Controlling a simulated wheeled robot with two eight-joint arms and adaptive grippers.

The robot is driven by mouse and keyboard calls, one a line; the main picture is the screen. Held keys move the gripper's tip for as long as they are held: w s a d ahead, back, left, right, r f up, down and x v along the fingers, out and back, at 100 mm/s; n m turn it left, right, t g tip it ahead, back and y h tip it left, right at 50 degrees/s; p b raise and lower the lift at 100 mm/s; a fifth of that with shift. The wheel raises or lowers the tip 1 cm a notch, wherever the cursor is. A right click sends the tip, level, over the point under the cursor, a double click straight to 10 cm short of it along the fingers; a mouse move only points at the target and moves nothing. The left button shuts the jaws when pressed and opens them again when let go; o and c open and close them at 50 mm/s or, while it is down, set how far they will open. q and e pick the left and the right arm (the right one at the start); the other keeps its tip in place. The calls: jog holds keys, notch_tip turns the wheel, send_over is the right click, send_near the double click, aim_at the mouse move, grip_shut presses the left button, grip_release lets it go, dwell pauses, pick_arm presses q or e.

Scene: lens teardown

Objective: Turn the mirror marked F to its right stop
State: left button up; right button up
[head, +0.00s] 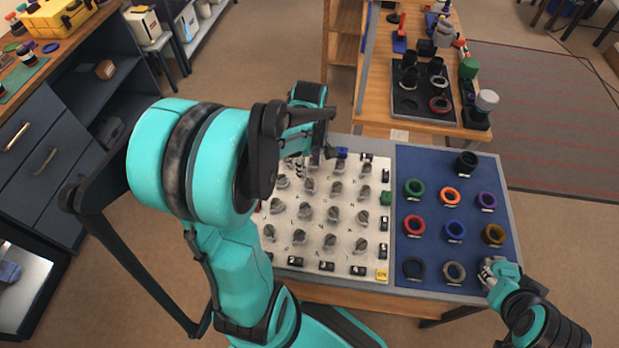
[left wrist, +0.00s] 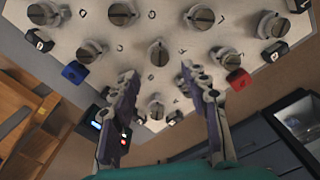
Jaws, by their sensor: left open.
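A white panel (head: 345,260) on the table carries rows of grey slotted knobs, the mirrors, with small marks beside them. The marks are too small to read, so I cannot tell which mirror is F. My left gripper (head: 315,158) is over the panel's far edge and hides some knobs there. In the left wrist view my left gripper (left wrist: 158,70) is open and empty. One knob (left wrist: 158,52) shows just beyond its fingertips, and another knob (left wrist: 156,110) shows between the fingers. My right gripper (head: 492,270) is at the near right corner of the blue board; its jaws are unclear.
A blue board (head: 435,170) with several coloured rings lies right of the panel. Blue block (left wrist: 75,73) and red block (left wrist: 239,79) sit at the panel's edge, with black tags around it. A yellow block (head: 382,275) is at the near corner. A second table (head: 390,120) stands beyond.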

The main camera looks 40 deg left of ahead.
aim_at(310, 181)
pick_arm(q)
notch_tip(310, 181, down, 7)
jog(key=b, duration=0.2)
jog(key=shift+b, duration=0.35)
jog(key=shift+r, duration=0.1)
grip_shut()
